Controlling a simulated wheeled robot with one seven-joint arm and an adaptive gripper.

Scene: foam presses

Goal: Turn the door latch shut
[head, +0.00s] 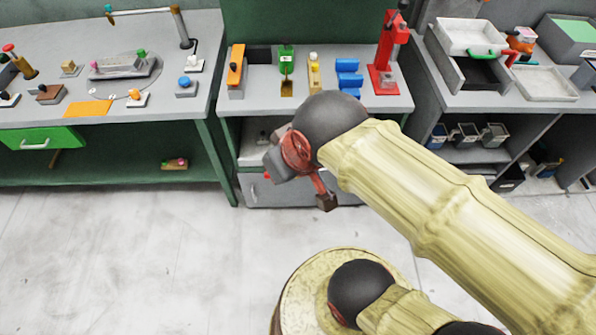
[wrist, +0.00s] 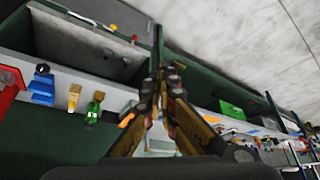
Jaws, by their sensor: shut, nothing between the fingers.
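A grey cabinet front (head: 262,192) sits low under the middle bench in the head view, partly hidden behind my arm's end. A small red piece (head: 267,175) shows at its upper edge; I cannot tell whether it is the door latch. In the wrist view, my gripper (wrist: 161,78) is shut and empty, its fingers meeting in front of the green bench frame. I cannot make out the latch's position.
The middle bench top carries an orange block (head: 236,72), a green device (head: 286,60), blue blocks (head: 348,75) and a red press (head: 389,55). A green drawer (head: 38,141) is at left. Trays (head: 545,83) stand at right. The floor (head: 140,245) at left is clear.

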